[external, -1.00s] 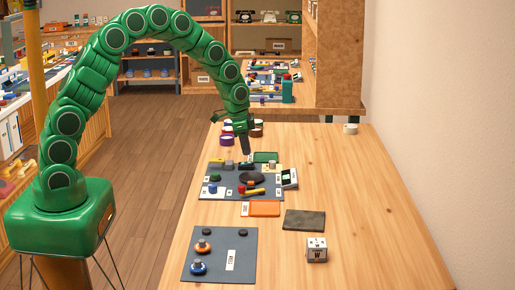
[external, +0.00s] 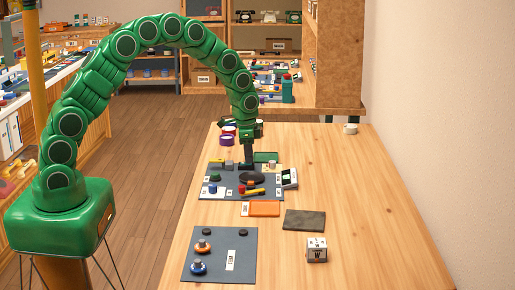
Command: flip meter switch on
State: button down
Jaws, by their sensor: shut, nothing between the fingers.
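My gripper (external: 249,161) is at the end of the green arm, pointing down over the far part of a grey board (external: 215,190) on the wooden table. Its fingers are shut and empty, at or just above a small dark part (external: 245,167) on the board's far edge. Whether they touch it I cannot tell. A meter with a pale face (external: 289,178) stands at the board's right edge. The board also carries a dark round dial (external: 252,178), a blue knob (external: 213,188), a red knob (external: 242,189) and a yellow-handled piece (external: 256,191). Which small part is the meter switch is unclear.
A green tray (external: 266,157) lies just behind the board. An orange tray (external: 264,209) and a dark mat (external: 304,220) lie in front. The table's right side is mostly clear.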

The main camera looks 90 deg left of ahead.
jog(key=shift+w+d+f+g, duration=0.1)
jog(key=shift+w+f+g, duration=0.15)
jog(key=shift+f+g, duration=0.65)
jog(key=shift+s+r, duration=0.1)
jog(key=shift+s, duration=0.2)
jog(key=shift+s+d+f+g, duration=0.15)
jog(key=shift+s+f+g, duration=0.1)
jog(key=shift+s, duration=0.45)
jog(key=shift+s+d+f+g, duration=0.1)
jog(key=shift+s+f+g, duration=0.1)
jog(key=shift+s, duration=0.5)
jog(key=shift+r, duration=0.1)
jog(key=w+r, duration=0.2)
jog(key=r, duration=0.6)
jog(key=w+r+t, duration=0.1)
jog(key=r, duration=0.7)
jog(key=shift+w+a, duration=0.25)
jog(key=shift+w, duration=0.1)
